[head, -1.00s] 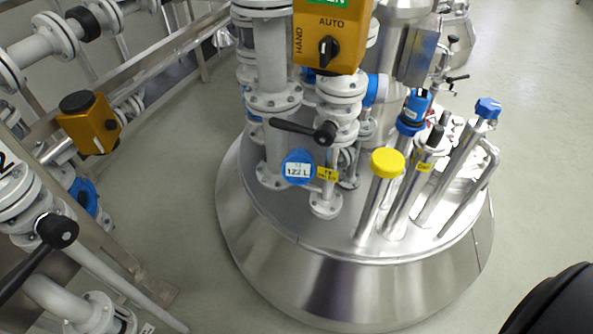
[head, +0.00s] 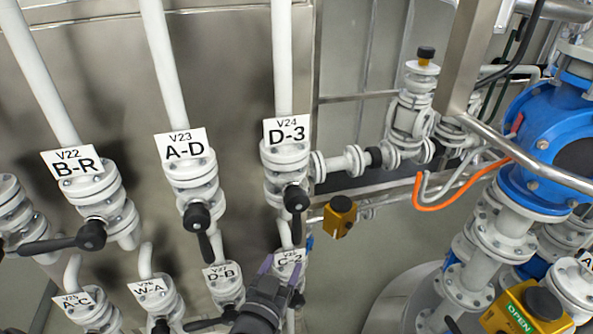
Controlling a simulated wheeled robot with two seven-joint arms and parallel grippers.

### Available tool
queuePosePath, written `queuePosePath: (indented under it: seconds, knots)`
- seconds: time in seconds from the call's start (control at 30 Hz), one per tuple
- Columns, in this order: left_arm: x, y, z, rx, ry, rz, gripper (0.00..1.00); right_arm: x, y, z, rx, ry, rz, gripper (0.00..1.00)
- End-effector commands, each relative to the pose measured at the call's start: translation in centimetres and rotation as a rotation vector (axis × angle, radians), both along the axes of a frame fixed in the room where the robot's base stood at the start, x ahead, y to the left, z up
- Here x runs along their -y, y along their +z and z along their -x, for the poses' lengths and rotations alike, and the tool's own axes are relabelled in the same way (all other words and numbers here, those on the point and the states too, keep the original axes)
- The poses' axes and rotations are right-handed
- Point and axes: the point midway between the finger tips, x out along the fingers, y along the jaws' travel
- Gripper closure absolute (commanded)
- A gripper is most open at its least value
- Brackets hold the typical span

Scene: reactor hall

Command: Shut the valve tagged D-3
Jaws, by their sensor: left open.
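The valve tagged D-3 (head: 286,165), also marked V24, is a white flanged valve on a vertical white pipe. Its black lever (head: 296,200) points down, in line with the pipe. My left gripper (head: 282,266) is below that lever, in front of the C-2 tag (head: 289,258). Its purple-grey fingers are open and point up, apart from the D-3 lever. My gripper and wrist hide much of the C-2 valve. My right gripper is out of view.
Left of D-3 are valve A-D (head: 191,165), lever down, and valve B-R (head: 92,190), lever to the left. Tags D-B (head: 222,276), W-A (head: 151,289) and R-C (head: 77,301) sit lower. A blue valve body (head: 545,140) and pipes crowd the right.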

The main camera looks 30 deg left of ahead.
Motion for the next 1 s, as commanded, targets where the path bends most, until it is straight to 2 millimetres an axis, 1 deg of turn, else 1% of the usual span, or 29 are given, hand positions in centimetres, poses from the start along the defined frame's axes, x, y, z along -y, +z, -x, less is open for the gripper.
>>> queuePosePath:
  seconds: [0.03,0.1,0.17,0.27,0.3,0.4,0.53,0.6,0.7,0.9,0.93,0.97,1.0]
  knots:
    - [-0.2,2.0,-0.1,0.025,0.007,-0.001,0.33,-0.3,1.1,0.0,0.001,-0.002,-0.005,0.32]
    - [-0.4,2.5,-0.6,0.044,0.012,-0.003,0.33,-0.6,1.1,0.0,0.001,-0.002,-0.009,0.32]
    - [-0.5,2.4,-1.5,0.047,0.013,-0.004,0.33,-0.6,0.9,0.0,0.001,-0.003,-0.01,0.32]
    - [-0.8,2.1,-3.9,0.045,0.012,-0.003,0.33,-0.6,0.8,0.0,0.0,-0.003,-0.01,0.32]
    - [-1.0,2.2,-4.9,0.046,0.012,-0.003,0.33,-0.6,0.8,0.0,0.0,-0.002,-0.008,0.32]
    - [-1.3,2.0,-7.1,0.044,0.011,-0.003,0.33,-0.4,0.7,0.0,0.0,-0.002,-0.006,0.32]
    - [-1.5,2.0,-9.0,0.042,0.011,-0.003,0.33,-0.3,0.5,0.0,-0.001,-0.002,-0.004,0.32]
    - [-1.6,2.0,-9.6,0.041,0.011,-0.003,0.33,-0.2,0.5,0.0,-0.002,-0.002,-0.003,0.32]
    - [-1.7,2.0,-10.0,0.04,0.011,-0.004,0.33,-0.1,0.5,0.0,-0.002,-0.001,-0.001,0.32]
    - [-1.7,2.0,-10.0,0.04,0.011,-0.004,0.33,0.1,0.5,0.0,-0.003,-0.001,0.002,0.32]
    - [-1.7,2.0,-10.0,0.04,0.011,-0.004,0.35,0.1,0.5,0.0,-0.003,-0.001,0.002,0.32]
    - [-1.7,2.0,-10.0,0.04,0.011,-0.004,0.41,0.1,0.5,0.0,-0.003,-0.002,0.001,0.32]
    - [-1.7,2.0,-10.0,0.04,0.011,-0.004,0.5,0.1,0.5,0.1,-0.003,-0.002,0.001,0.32]
